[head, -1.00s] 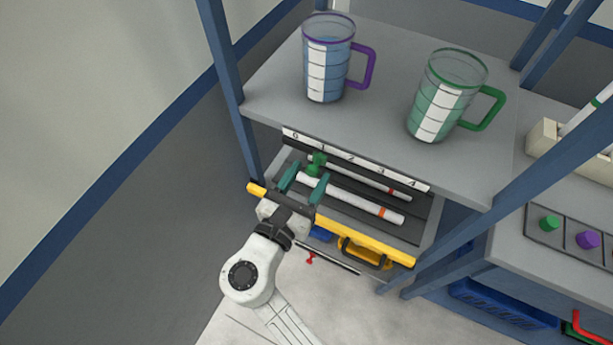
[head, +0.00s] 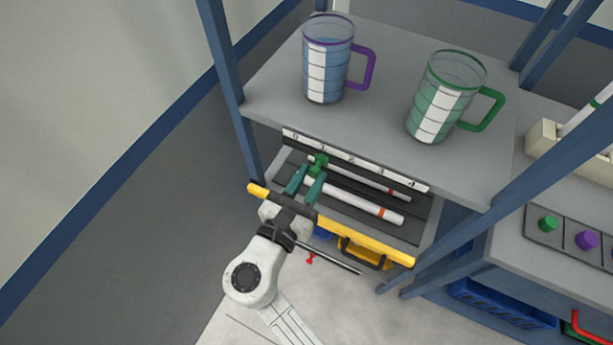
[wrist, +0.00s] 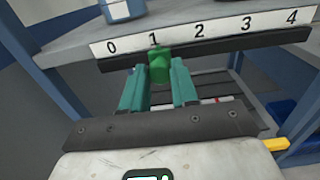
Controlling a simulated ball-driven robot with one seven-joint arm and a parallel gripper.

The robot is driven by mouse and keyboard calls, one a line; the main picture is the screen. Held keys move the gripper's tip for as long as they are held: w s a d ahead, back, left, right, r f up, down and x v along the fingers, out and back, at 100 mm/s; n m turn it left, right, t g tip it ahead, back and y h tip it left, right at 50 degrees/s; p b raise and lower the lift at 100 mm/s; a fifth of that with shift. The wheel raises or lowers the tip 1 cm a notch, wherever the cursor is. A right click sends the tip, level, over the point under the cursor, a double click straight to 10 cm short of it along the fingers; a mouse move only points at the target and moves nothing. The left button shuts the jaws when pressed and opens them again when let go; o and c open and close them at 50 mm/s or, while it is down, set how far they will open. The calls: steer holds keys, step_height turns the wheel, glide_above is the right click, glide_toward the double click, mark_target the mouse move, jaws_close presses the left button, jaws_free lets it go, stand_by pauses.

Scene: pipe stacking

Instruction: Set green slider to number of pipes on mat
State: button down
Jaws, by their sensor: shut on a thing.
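The green slider (head: 318,161) sits on the dark rail under the white number strip (head: 350,160). In the wrist view the slider (wrist: 160,66) is just below the number 1 and slightly to its right. My gripper (head: 311,174) is shut on the slider, with one teal finger on each side; it also shows in the wrist view (wrist: 161,72). On the dark ridged mat (head: 407,230) under the shelf lie two white pipes. The nearer pipe (head: 360,201) has an orange band, and the farther pipe (head: 380,187) has a red band. Their left ends are partly hidden by my gripper.
A purple-handled mug (head: 328,60) and a green-handled mug (head: 446,98) stand on the grey shelf above. Blue posts (head: 228,90) flank the shelf. Colored knobs (head: 549,223) are at the right.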

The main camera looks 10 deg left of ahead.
steer(key=d+p, duration=0.1)
steer(key=s+d+p, duration=0.1)
steer(key=d, duration=0.1)
steer(key=s+d+p, duration=0.1)
steer(key=d, duration=0.1)
steer(key=shift+d, duration=0.15)
steer(key=c, duration=0.9)
jaws_free()
steer(key=shift+o, duration=0.2)
steer(key=b+v, duration=0.1)
steer(key=v, duration=0.9)
steer(key=shift+s, duration=0.35)
